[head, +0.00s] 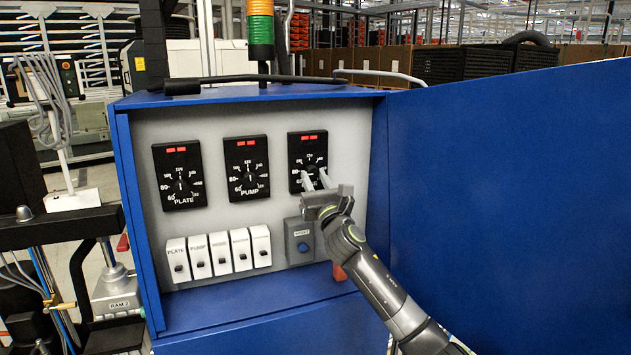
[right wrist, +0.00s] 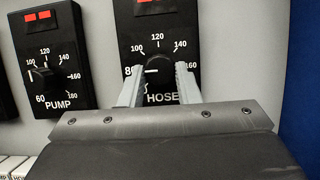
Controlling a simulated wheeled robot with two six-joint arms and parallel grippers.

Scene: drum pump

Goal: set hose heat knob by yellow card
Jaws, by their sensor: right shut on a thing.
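The hose heat controller (head: 307,149) is a black panel with two red displays and a dial scale, at the right of the row of three. In the right wrist view its label HOSE (right wrist: 162,98) shows below the round black knob (right wrist: 158,66). My right gripper (head: 316,180) reaches in from the lower right, its two pale fingers on either side of the knob, shut on it. No yellow card shows in either view. My left gripper is not in view.
The plate controller (head: 180,176) and pump controller (head: 247,167) are to the left. A blue cabinet door (head: 510,180) stands open at the right.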

